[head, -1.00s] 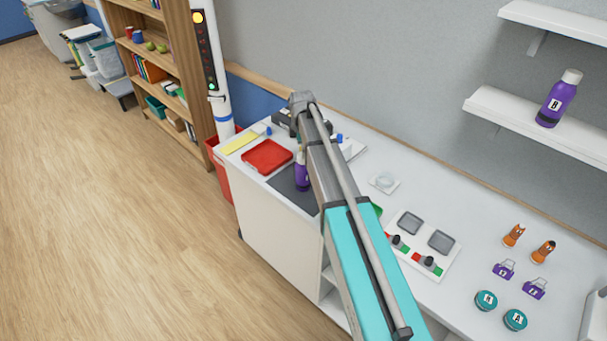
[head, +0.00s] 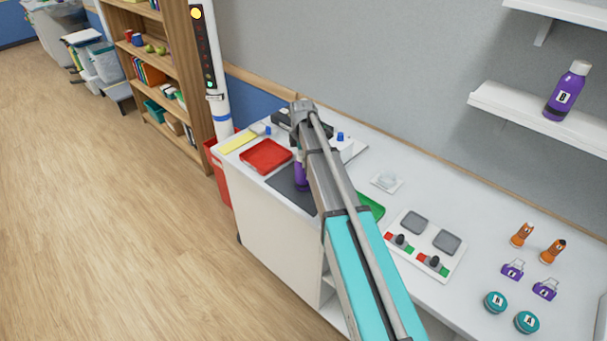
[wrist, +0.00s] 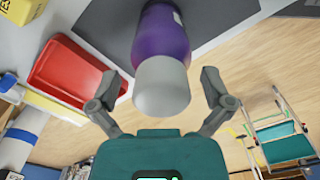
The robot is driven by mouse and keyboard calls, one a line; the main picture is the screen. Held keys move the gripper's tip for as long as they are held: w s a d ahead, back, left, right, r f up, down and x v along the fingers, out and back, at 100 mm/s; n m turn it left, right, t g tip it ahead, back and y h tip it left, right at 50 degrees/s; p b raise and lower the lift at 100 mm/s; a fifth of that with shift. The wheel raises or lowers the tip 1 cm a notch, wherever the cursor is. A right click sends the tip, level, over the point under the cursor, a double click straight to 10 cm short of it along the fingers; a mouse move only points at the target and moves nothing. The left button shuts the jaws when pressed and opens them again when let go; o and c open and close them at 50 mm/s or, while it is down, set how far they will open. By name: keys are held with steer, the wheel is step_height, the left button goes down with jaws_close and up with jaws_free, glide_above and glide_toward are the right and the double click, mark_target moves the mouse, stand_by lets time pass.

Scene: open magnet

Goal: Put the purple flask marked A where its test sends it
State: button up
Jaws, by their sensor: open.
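A purple flask (head: 300,175) stands on the dark grey mat (head: 283,186) on the counter, partly hidden behind my arm in the head view. In the wrist view the purple flask (wrist: 160,45) has a pale cap pointing toward me, and its letter cannot be read. My gripper (wrist: 162,85) is open, with one finger on each side of the cap, apart from it. A red tray (head: 266,156) lies beside the mat, and a green tray (head: 371,206) shows partly behind my arm. Another purple flask, marked B (head: 567,92), stands on the wall shelf.
A white panel (head: 425,246) with grey pads and red-green switches sits on the counter. Orange figures (head: 537,243), purple tags (head: 528,283) and teal tins (head: 511,311) stand at right. A column with a lit yellow light (head: 196,14) stands by the bookcase.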

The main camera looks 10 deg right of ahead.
stand_by(0.4)
steer(key=c, duration=1.3)
steer(key=shift+r, duration=0.25)
step_height(320, 180, up, 2)
steer(key=p, duration=0.2)
steer(key=shift+r+p, duration=0.15)
steer(key=shift+p, duration=0.2)
steer(key=s+r+p, duration=1)
steer(key=s, duration=0.4)
steer(key=shift+r, duration=0.15)
